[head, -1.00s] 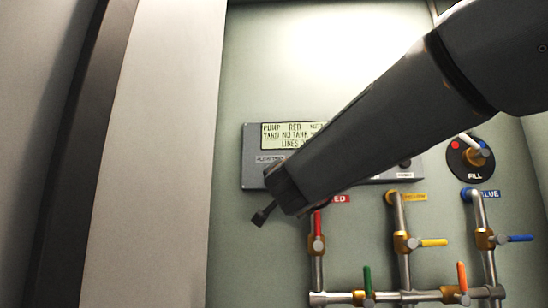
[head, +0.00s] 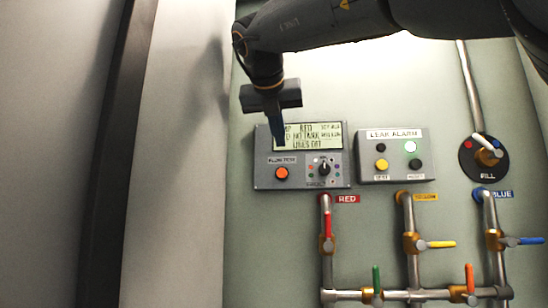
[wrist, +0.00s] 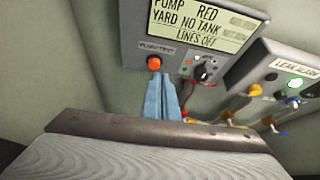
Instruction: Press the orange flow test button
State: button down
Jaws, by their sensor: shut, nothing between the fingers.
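The round orange flow test button (head: 281,173) sits at the lower left of a grey panel (head: 263,181), under a small label and a lit display. In the wrist view the orange button (wrist: 154,63) shows just above my fingertips. My gripper (head: 279,138) points down in front of the display, above the button in the head view. Its blue fingers (wrist: 161,77) are shut together and empty. I cannot tell the exact gap between fingertips and button, but no contact shows.
A selector knob (head: 323,169) is right of the button. A leak alarm box (head: 395,174) with a lit green lamp and a yellow button stands further right. Below are pipes with red (head: 327,225), yellow (head: 440,244) and blue (head: 531,240) valve handles.

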aim_at(281, 171)
jog(key=shift+s+a+y, duration=0.3)
jog(key=shift+s+a, duration=0.05)
jog(key=shift+a, duration=0.2)
jog(key=shift+w, duration=0.1)
jog(key=p+x, duration=0.2)
jog(key=x, duration=0.8)
jog(key=shift+p, duration=0.35)
jog(key=shift+f, duration=0.1)
